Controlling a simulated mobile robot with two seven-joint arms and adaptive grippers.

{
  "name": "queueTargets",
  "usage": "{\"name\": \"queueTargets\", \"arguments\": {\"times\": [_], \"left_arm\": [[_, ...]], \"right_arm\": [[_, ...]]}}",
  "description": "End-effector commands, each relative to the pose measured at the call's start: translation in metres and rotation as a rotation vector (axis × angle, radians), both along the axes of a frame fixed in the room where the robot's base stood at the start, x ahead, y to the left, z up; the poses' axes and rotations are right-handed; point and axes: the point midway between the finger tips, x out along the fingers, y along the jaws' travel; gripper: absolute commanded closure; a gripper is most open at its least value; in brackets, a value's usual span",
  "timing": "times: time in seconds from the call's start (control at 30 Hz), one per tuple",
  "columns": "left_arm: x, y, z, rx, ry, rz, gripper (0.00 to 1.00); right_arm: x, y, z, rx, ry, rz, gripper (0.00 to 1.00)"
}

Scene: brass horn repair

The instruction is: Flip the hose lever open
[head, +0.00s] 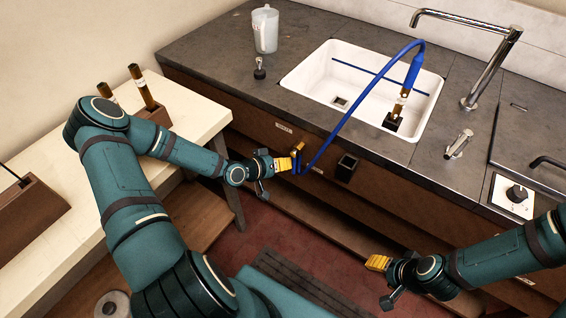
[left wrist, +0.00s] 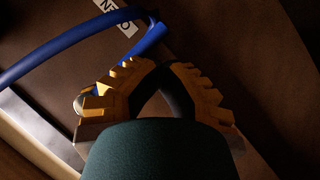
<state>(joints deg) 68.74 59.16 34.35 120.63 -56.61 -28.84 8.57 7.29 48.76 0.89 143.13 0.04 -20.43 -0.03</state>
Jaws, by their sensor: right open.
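My left gripper (head: 289,164) is at the hose's lower end, close to the fitting. I cannot make out the lever itself; the gripper may hide it. In the left wrist view my left gripper (left wrist: 164,66) has its yellow fingertips together with nothing visible between them. The hose (left wrist: 70,38) passes just beyond the tips. My right gripper (head: 377,262) is open and empty, low in front of the cabinet.
The white sink (head: 300,75) is set in the dark counter (head: 215,60). A black box (head: 347,167) is on the cabinet front, right of the fitting. A chrome faucet (head: 490,70) and small tap (head: 459,143) stand right. A pale bench (head: 185,118) is at left.

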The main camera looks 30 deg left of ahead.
Motion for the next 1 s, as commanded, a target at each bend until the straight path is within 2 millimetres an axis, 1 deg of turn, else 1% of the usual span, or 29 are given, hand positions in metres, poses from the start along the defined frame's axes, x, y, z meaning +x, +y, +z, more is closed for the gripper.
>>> {"name": "queueTargets", "arguments": {"times": [0.03,0.17,0.27,0.37,0.7,0.8,1.0], "left_arm": [[-0.002,-0.005,-0.002,-0.005,0.005,-0.012,1.0],[-0.002,-0.005,-0.001,-0.006,0.006,-0.012,1.0],[-0.007,-0.002,0.001,-0.004,0.006,-0.011,1.0],[-0.018,0.005,0.007,-0.003,0.006,-0.006,1.0],[-0.072,0.037,0.037,0.0,0.001,0.002,1.0],[-0.084,0.043,0.044,0.001,0.0,0.001,1.0],[-0.096,0.049,0.051,-0.001,0.0,-0.001,1.0]], "right_arm": [[0.0,0.0,0.0,0.0,0.0,0.0,0.43],[0.0,0.0,0.0,0.0,0.0,0.0,0.43],[0.0,0.0,0.0,0.0,0.0,0.0,0.43],[0.0,0.0,0.0,0.0,0.0,0.0,0.43],[0.0,0.0,0.0,0.0,0.0,0.0,0.43],[0.0,0.0,0.0,0.0,0.0,0.0,0.43],[0.0,0.0,0.0,0.0,0.0,0.0,0.43]]}}
